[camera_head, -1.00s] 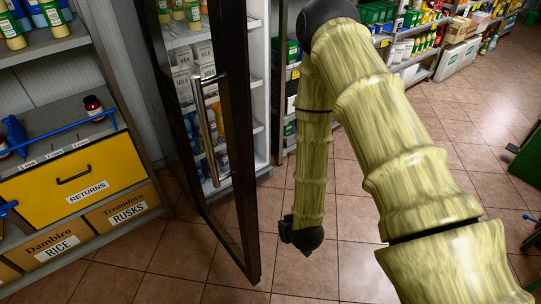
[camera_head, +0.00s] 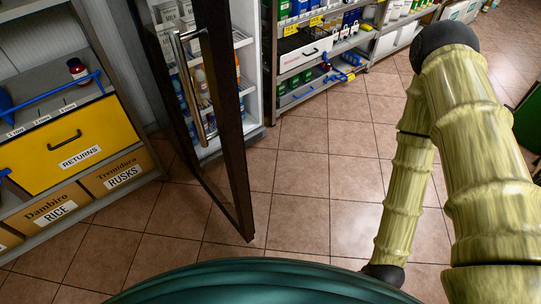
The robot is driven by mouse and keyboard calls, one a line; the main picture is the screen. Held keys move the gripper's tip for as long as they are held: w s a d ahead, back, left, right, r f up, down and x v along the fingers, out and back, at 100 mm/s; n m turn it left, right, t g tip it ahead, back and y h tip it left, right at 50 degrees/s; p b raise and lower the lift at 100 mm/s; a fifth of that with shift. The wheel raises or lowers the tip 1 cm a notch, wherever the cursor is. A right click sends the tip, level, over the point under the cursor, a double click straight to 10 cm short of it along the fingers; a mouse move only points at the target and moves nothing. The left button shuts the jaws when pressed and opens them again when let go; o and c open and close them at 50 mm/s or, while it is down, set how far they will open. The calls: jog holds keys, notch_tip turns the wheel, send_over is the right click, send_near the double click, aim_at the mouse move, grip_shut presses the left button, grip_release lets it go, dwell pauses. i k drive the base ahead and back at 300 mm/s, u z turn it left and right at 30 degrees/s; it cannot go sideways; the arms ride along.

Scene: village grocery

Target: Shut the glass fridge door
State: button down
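The glass fridge door (camera_head: 228,125) stands wide open at left centre, swung out toward me. It has a dark frame and a long upright metal handle (camera_head: 187,85). Cartons and bottles show through its glass. The fridge (camera_head: 254,75) is white inside, with its opening exposed to the right of the door. My arm hangs at the right, well apart from the door, with floor between them. Its lower black end (camera_head: 385,273) is partly hidden behind a teal rounded surface at the bottom. I cannot make out my gripper's fingers.
A shelf unit with a yellow RETURNS drawer (camera_head: 66,146) and RICE and RUSKS boxes (camera_head: 117,174) stands left of the door. Stocked shelves (camera_head: 310,55) line the back. The tiled floor (camera_head: 308,190) between door and arm is clear.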

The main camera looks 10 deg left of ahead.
aim_at(214, 29)
jog(key=z, duration=0.7)
jog(key=k, duration=0.8)
jog(key=u, duration=1.6)
